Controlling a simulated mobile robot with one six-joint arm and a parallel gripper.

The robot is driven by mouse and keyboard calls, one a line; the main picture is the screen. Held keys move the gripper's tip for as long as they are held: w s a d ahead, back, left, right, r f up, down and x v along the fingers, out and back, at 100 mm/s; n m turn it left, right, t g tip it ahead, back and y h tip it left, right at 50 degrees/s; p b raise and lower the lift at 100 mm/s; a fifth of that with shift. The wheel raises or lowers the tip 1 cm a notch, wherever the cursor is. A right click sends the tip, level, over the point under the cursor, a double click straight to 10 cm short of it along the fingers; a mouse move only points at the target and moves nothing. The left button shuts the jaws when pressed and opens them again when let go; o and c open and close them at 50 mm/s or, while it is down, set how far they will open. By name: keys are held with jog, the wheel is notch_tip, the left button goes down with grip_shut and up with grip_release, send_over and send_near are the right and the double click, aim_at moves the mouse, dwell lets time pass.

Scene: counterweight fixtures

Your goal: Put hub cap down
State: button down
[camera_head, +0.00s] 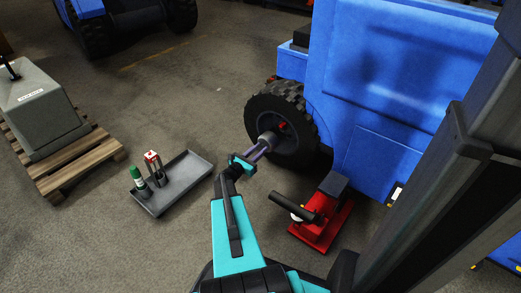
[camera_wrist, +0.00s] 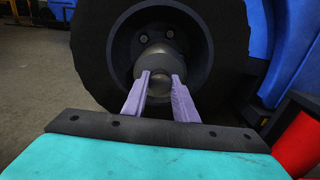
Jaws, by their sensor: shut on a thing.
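The hub cap (camera_head: 267,136) is a small grey rounded piece in front of the black wheel (camera_head: 290,152) on the blue vehicle. In the wrist view, the hub cap (camera_wrist: 158,58) sits between the tips of two purple fingers, in line with the wheel's middle. My gripper (camera_wrist: 160,80) is shut on it; my gripper also shows in the head view (camera_head: 262,146). I cannot tell whether the hub cap touches the hub behind it. Bolts show in the wheel's dark recess (camera_wrist: 188,45), and a red spot shows on the wheel in the head view.
A grey tray (camera_head: 196,171) on the floor at left holds a green bottle (camera_head: 138,180) and a red-and-white item (camera_head: 153,160); its right part is bare. A red jack (camera_head: 318,236) stands right of my arm. A pallet (camera_head: 88,160) bears a grey block (camera_head: 42,112).

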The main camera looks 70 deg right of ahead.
jog(key=shift+r, duration=0.1)
jog(key=w+a+r+n+t+p, duration=0.2)
jog(key=w+a+r+t+p, duration=0.1)
jog(key=w+a+r+p, duration=0.8)
jog(key=w+a+r+n+t+p, duration=0.15)
jog(key=w+a+r+p, duration=0.6)
jog(key=r, duration=0.75)
jog(key=w+a+r+n+t+p, duration=0.25)
jog(key=w+a+r+p, duration=0.45)
jog(key=w+a+r, duration=0.5)
jog(key=w+a+r+n+t+y+p, duration=0.1)
jog(key=a+r+t+p, duration=0.3)
jog(key=a+r+p, duration=0.9)
jog(key=w+a+r+n+t+y+p, duration=0.2)
jog(key=a+r+t+p, duration=0.3)
jog(key=a+r+p, duration=0.8)
jog(key=a+r+n, duration=0.1)
jog(key=a+r, duration=1.1)
jog(key=a, duration=0.2)
jog(key=shift+w+a+r+n, duration=0.15)
jog(key=shift+w+r+n, duration=0.15)
jog(key=shift+w+n, duration=0.1)
